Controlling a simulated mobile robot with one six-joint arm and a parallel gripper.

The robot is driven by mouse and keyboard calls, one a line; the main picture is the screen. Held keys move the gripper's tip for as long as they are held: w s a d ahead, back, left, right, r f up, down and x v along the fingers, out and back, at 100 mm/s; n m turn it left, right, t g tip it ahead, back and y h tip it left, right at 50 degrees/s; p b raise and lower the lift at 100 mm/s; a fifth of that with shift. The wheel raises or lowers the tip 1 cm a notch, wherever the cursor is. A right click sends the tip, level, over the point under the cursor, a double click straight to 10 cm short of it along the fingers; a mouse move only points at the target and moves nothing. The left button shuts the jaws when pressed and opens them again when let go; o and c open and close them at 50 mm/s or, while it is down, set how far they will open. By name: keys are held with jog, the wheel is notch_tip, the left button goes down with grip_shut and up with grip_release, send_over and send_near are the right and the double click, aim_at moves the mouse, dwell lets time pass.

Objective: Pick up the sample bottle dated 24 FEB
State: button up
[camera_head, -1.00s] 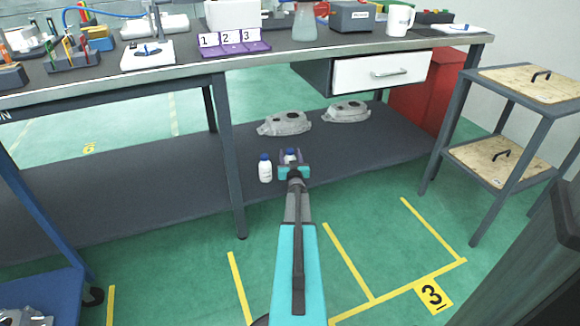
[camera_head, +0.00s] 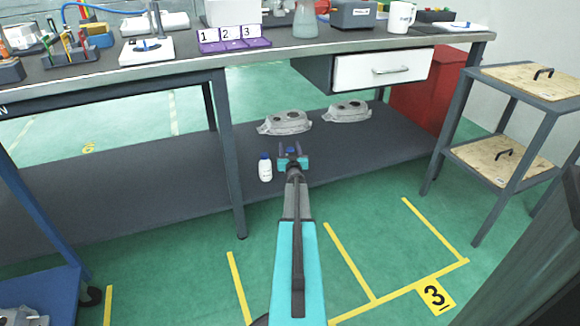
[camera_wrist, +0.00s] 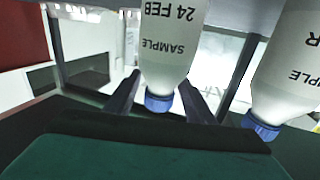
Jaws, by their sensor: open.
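The sample bottle marked 24 FEB (camera_wrist: 172,45) is white with a blue cap and appears upside down in the wrist view. It lies between the two fingers of my open gripper (camera_wrist: 163,95), with a gap on each side. In the head view my gripper (camera_head: 291,152) is low at the bench's lower shelf and hides most of this bottle; only a bit of blue cap (camera_head: 290,150) shows. A second white bottle with a blue cap (camera_head: 265,169) stands just left of my gripper; it also shows at the right of the wrist view (camera_wrist: 290,70), its date not readable.
Two grey castings (camera_head: 285,122) lie further back on the dark lower shelf (camera_head: 370,150). A bench leg (camera_head: 228,150) stands left of the bottles. The worktop above carries several items, and a drawer (camera_head: 383,70) hangs beneath it. The shelf to the right is clear.

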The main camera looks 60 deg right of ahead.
jog(key=shift+w+d, duration=0.45)
jog(key=shift+d, duration=0.1)
grip_shut()
